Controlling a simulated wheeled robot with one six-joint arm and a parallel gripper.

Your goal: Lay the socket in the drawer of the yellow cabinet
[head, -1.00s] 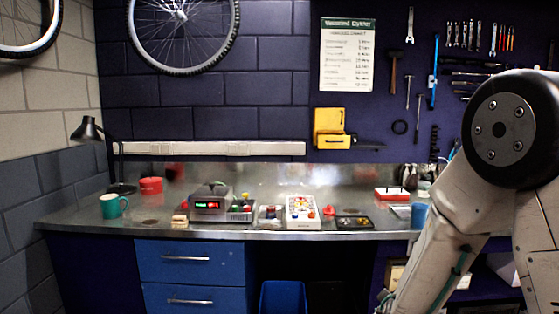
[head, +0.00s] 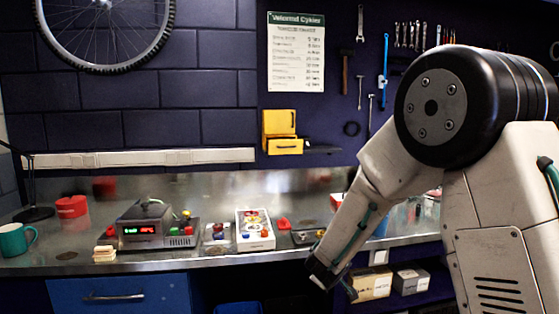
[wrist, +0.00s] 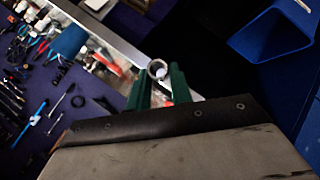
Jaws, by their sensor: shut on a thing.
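The socket (wrist: 157,69) is a small metal ring held upright between the green fingers of my gripper (wrist: 158,88) in the wrist view. In the head view my gripper (head: 332,284) is low in front of the bench edge, too dark and small there to show the socket. The yellow cabinet (head: 278,122) is on the dark wall above the bench. Its drawer (head: 285,146) juts forward below the upper body, seemingly pulled out; its inside cannot be seen. My gripper is well below the cabinet and to its right.
The metal bench (head: 200,260) carries a grey device (head: 150,225) with a lit display, a white game box (head: 254,230), a teal mug (head: 16,239) and a red can (head: 71,207). Wall space before the drawer looks clear.

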